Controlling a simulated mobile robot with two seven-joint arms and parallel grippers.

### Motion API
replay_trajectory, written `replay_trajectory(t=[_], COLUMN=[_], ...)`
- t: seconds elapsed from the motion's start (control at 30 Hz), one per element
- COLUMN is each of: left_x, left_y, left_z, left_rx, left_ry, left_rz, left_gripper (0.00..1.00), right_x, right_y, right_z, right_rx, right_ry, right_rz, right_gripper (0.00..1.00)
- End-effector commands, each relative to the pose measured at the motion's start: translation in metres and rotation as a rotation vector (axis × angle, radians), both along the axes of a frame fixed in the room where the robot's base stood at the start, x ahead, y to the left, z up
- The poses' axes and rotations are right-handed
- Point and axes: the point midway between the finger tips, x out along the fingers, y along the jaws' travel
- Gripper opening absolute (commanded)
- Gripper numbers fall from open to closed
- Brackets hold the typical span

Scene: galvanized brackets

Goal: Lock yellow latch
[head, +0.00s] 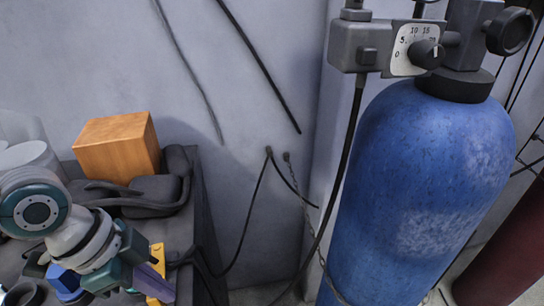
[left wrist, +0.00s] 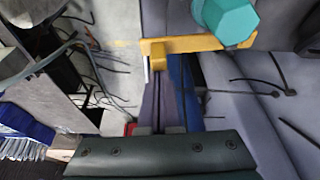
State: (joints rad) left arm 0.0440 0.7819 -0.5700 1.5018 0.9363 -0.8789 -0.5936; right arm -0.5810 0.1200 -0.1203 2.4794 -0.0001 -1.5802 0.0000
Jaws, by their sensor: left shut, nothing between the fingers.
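The yellow latch (head: 156,262) shows at the lower left of the head view, partly hidden behind my left gripper (head: 160,288). In the left wrist view the latch (left wrist: 205,43) is a yellow bar running across the upper middle, with a short block hanging from its left part. The latch's locking point is not clear. My right gripper is not in view.
An orange-brown box (head: 117,147) and a dark coiled hose (head: 155,190) lie on the dark surface at left. A large blue gas cylinder (head: 420,190) with a gauge (head: 410,48) stands at right. Cables hang along the grey wall. A teal hexagonal part (left wrist: 230,20) is by the latch.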

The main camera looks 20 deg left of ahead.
Motion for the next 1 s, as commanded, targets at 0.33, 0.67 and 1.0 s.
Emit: replay_trajectory(t=[0.33,0.67,1.0], left_x=[0.009,0.017,0.017], left_y=[0.0,-0.001,-0.005], left_z=[-0.001,0.0,0.001], left_rx=[0.0,0.0,0.0], left_ry=[-0.002,0.0,0.001], left_rz=[0.002,0.002,0.005], left_gripper=[0.0,0.0,0.0], right_x=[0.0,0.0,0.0], right_y=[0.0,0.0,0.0], right_z=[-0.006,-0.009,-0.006], right_rx=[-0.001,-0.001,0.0], right_ry=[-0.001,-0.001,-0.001], right_rz=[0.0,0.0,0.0], right_gripper=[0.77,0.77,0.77])
